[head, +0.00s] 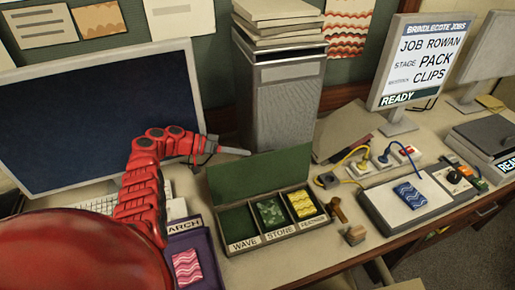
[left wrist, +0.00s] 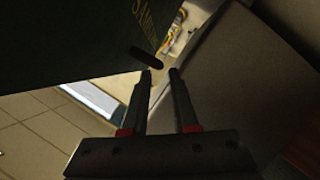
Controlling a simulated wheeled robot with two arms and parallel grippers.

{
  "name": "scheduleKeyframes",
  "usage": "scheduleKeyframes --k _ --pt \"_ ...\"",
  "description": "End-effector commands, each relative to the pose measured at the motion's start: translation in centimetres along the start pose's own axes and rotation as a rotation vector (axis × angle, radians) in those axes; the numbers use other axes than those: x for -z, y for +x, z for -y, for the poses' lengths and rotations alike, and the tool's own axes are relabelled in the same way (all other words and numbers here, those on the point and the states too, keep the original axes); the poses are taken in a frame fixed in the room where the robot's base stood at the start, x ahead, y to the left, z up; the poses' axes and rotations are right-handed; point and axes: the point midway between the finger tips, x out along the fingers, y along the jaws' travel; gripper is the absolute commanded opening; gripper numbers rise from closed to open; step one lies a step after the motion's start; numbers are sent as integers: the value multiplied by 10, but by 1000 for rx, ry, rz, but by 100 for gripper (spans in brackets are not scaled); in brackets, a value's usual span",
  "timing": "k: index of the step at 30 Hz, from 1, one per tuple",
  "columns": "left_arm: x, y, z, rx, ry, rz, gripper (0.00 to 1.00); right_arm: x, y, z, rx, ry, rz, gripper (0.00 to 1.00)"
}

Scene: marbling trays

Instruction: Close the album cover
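The album (head: 268,240) is a dark green case with three compartments labelled WAVE, STONE and a third label too small to read surely. Its green cover (head: 258,172) stands raised along the back edge. In the left wrist view the cover (left wrist: 70,40) is a dark panel at upper left with gold lettering, and a dark oval tab (left wrist: 147,58) lies at its edge. My left gripper (head: 245,152) is behind the cover's upper edge. Its two fingers (left wrist: 160,72) are apart, with the tab just ahead of the tips; I see no grip on it. My right gripper is out of view.
A grey bin (head: 283,100) stands behind the album, and a monitor (head: 90,115) at left. A purple tray (head: 197,240) with a pink patterned card is left of the album. A brown stamp-like tool (head: 338,210) and a grey device (head: 380,205) with a blue card are at right.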

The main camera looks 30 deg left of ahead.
Motion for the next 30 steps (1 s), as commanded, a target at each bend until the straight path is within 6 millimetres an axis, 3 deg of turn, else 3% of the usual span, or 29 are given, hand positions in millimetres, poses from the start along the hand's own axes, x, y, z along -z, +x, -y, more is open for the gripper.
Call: scheduleKeyframes --k 3,9,20,21,25,30 --pt "2 24 -3 -3 -5 1 27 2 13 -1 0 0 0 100" --pt "1 50 0 1 -3 -1 27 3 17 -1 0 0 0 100" --pt "0 58 1 1 -1 0 27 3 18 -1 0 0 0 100" --pt "0 58 1 1 -1 0 25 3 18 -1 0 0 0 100" --pt "0 57 1 2 -1 0 2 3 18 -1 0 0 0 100" --pt "0 57 1 2 -1 0 0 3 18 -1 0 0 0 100"
